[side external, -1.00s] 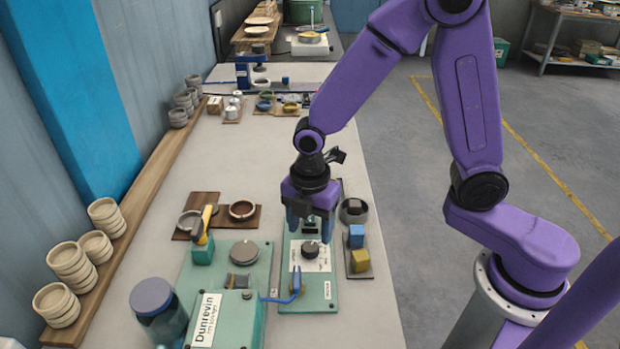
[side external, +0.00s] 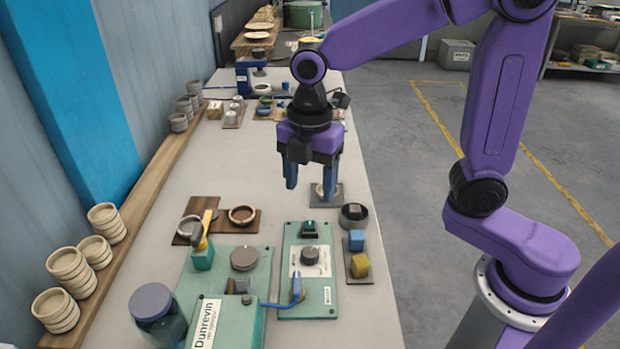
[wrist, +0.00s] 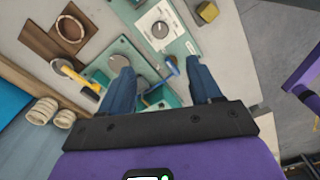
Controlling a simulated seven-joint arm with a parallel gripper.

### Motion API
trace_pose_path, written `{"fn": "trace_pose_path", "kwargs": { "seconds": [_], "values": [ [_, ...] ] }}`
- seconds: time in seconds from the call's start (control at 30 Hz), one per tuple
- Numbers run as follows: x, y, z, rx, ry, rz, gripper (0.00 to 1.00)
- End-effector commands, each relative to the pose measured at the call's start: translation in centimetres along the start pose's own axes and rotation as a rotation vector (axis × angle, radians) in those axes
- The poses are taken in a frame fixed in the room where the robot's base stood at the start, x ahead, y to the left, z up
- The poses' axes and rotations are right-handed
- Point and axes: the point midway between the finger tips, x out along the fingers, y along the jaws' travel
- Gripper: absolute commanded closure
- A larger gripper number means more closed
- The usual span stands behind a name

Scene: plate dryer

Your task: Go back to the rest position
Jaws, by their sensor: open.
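My gripper (side external: 311,178) is open and empty, raised above the table in the side view. Its two blue fingers point down and are apart. In the wrist view the fingers (wrist: 160,88) are spread with nothing held between them. The green control panel (side external: 304,270) with a dark round knob (side external: 310,255) lies on the table in front of the gripper, and nothing touches it. The panel also shows in the wrist view (wrist: 182,45).
A green Dunrevin-labelled machine (side external: 225,322) and a jar with a grey lid (side external: 152,302) stand at the front. A tray with blue and yellow cubes (side external: 358,281) lies right of the panel. Stacked bowls (side external: 68,268) line the left shelf. The mid-table left of my gripper is clear.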

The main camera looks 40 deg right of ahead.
Motion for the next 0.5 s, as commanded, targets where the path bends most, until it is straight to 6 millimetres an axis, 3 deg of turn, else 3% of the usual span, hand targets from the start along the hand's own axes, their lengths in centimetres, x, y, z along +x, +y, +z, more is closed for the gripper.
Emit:
{"fn": "trace_pose_path", "kwargs": {
  "seconds": [0.27, 0.5],
  "values": [
    [0.1, -0.8, 0.1, 0.033, 0.000, 0.001, 0.37],
    [0.6, -4.8, 0.8, 0.198, 0.004, 0.006, 0.37]
  ]
}}
